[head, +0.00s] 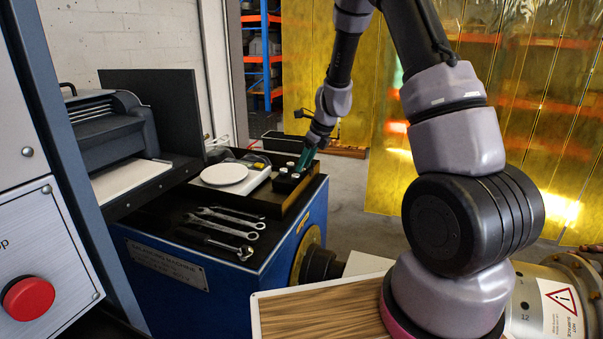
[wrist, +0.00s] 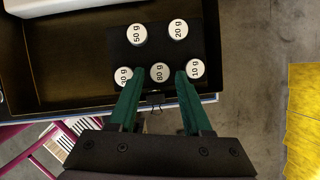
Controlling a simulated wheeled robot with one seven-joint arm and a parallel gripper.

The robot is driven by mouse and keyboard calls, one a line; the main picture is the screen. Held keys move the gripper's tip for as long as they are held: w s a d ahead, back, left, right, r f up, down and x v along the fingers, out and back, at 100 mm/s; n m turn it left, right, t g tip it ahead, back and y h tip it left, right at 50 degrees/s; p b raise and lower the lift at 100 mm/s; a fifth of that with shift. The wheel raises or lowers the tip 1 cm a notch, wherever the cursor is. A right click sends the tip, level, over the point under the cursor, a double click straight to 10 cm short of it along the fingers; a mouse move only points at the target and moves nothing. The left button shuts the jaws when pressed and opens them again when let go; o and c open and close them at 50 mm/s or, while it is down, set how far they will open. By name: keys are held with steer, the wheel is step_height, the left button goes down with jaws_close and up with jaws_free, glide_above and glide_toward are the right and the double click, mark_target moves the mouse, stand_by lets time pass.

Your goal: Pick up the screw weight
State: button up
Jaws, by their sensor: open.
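Several round white-topped screw weights sit in a black holder block (wrist: 150,50) in the wrist view. They read 50 g (wrist: 137,35), 20 g (wrist: 178,29), 80 g (wrist: 160,72) and 10 g (wrist: 195,69); another (wrist: 124,75) is partly covered by the left finger, its first digit unclear. My gripper (wrist: 159,79) is open and empty, its green fingertips on either side of the 80 g weight in the picture. I cannot tell whether they are at its height. In the head view my gripper (head: 304,160) is over the block at the tray's right end.
The tray (head: 262,207) stands on the blue balancing machine (head: 190,295) with a round white scale plate (head: 224,173) left of the weights. Wrenches (head: 225,219) lie in front. A dark upright panel (head: 160,105) stands at the left.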

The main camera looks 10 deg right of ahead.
mark_target(303, 170)
steer(key=shift+x, duration=0.95)
jaws_close()
steer(key=shift+r, duration=0.1)
step_height(303, 170, up, 15)
